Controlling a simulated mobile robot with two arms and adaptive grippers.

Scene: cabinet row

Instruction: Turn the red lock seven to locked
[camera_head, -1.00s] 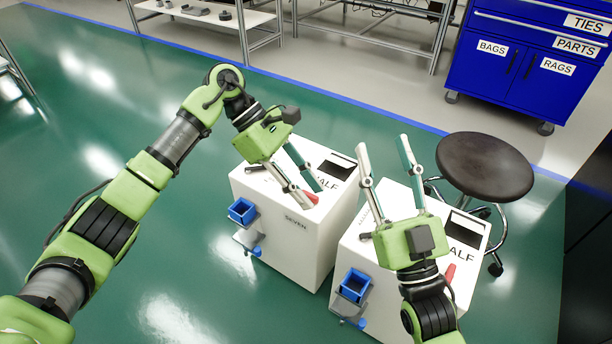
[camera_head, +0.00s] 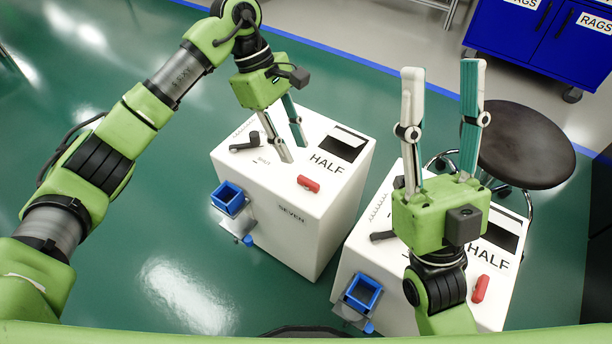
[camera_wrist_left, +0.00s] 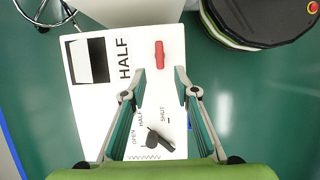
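The white SEVEN cabinet (camera_head: 330,215) stands left of a second white cabinet. Its red lock (camera_head: 309,184) is a short bar on the top near the front edge, below the word HALF. In the left wrist view the red lock (camera_wrist_left: 160,55) points up and down the picture; no lock marking is readable. My left gripper (camera_head: 293,150) is open and empty above this top, behind the lock in the head view. In the wrist view its fingertips (camera_wrist_left: 160,73) are apart, just below the lock. My right gripper (camera_head: 442,66) is open and empty over the second cabinet.
A black lever (camera_head: 245,142) with OPEN, HALF and SHUT marks shares the SEVEN top. A blue bin (camera_head: 229,198) juts from the front. The second cabinet (camera_head: 400,290) has its own red handle (camera_head: 480,289). A round stool (camera_head: 525,145) stands right.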

